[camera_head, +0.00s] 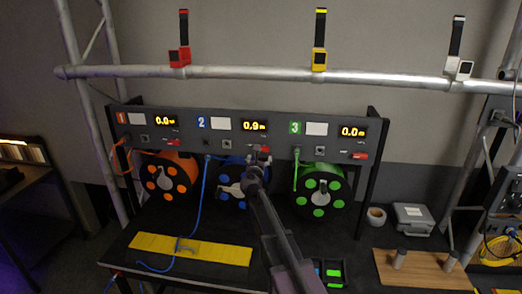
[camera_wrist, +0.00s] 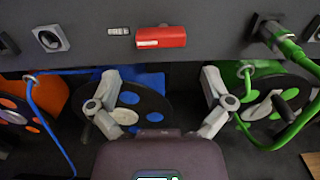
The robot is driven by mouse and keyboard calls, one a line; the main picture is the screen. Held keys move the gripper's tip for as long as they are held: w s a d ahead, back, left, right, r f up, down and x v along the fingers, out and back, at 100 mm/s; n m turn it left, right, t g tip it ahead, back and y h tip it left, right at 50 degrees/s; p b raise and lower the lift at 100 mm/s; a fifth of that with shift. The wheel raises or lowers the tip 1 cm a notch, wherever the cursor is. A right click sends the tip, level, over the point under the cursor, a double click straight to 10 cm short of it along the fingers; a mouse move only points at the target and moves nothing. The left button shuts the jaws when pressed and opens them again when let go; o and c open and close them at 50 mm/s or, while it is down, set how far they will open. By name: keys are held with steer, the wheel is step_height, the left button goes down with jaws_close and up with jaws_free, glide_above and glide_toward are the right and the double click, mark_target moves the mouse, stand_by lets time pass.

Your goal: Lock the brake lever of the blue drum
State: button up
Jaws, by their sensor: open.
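The blue drum (camera_head: 231,182) is the middle one of three drums under a dark panel. It is partly hidden behind my arm, and it also shows in the wrist view (camera_wrist: 150,106). A red lever (camera_wrist: 161,37) sits on the panel above the blue drum; in the wrist view it lies level, with a pale strip along its lower left. In the head view this lever (camera_head: 264,149) is just above my gripper. My gripper (camera_wrist: 160,104) is open and empty, its two fingers spread below the red lever and apart from it.
The panel (camera_head: 190,150) has displays reading 0.0, 0.9 and 0.0. The orange drum (camera_head: 167,183) and green drum (camera_head: 322,193) stand on either side. A blue cable (camera_head: 200,190) hangs down to a yellow strip (camera_head: 215,250). Red levers also mark the outer stations.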

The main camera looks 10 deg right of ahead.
mark_target(262, 150)
steer(key=x, duration=0.8)
steer(key=c, duration=0.9)
steer(key=shift+o, duration=0.2)
steer(key=shift+a, duration=0.15)
